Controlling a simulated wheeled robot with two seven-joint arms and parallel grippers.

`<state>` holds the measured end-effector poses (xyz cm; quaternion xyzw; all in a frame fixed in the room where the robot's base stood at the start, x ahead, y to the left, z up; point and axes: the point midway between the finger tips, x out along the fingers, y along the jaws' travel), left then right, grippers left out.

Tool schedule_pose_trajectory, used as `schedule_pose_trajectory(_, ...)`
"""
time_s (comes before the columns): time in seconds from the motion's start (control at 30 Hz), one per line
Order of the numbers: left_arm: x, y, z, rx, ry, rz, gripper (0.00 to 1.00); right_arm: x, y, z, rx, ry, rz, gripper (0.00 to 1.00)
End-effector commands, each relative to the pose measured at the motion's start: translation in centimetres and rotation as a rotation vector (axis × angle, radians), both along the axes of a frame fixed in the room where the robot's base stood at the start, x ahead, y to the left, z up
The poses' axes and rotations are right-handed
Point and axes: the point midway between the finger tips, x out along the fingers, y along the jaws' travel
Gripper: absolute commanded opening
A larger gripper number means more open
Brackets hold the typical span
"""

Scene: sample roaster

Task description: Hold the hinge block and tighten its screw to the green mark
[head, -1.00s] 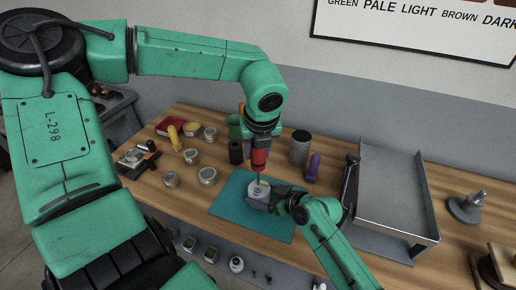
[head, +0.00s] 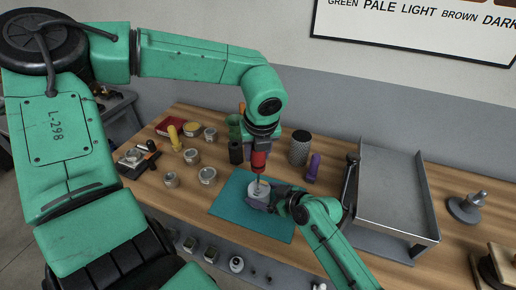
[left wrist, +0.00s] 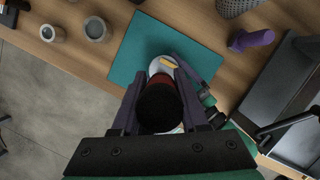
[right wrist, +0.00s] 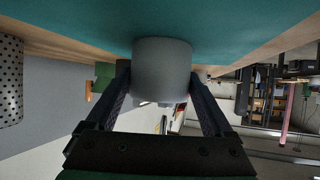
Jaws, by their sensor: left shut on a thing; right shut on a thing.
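The hinge block (head: 257,189), a pale grey round piece, sits on the teal mat (head: 230,205). My right gripper (head: 266,197) is shut on it from the side; in the right wrist view the block (right wrist: 162,70) is between the fingers. My left gripper (head: 260,143) is above, shut on a red screwdriver (head: 259,160) with a dark cap (left wrist: 160,106). Its shaft points down to the block's top; whether the tip is seated in the screw I cannot tell. A yellow-orange strip shows on the block (left wrist: 160,65). The screw head and green mark cannot be made out.
Several tins (head: 207,175) stand left of the mat. A perforated cylinder (head: 300,148) and a purple-handled tool (head: 313,167) stand behind it. A grey metal tray (head: 398,190) is close on the right. The mat's front part is clear.

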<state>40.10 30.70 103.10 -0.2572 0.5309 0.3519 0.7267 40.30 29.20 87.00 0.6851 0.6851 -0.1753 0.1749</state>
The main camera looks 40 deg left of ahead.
Motion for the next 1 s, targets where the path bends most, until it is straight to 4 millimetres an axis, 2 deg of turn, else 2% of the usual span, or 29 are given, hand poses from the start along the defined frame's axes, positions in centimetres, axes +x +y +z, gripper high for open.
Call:
schedule_pose_trajectory(0.57,0.0,0.0,-1.2,-0.002,-0.002,-0.027,0.00,0.0,0.0,0.1,0.002,-0.001,0.000,0.11)
schedule_pose_trajectory(1.0,0.5,-0.8,-1.1,-0.005,-0.010,-0.808,0.00,0.0,0.1,0.1,0.002,-0.001,0.000,0.11)
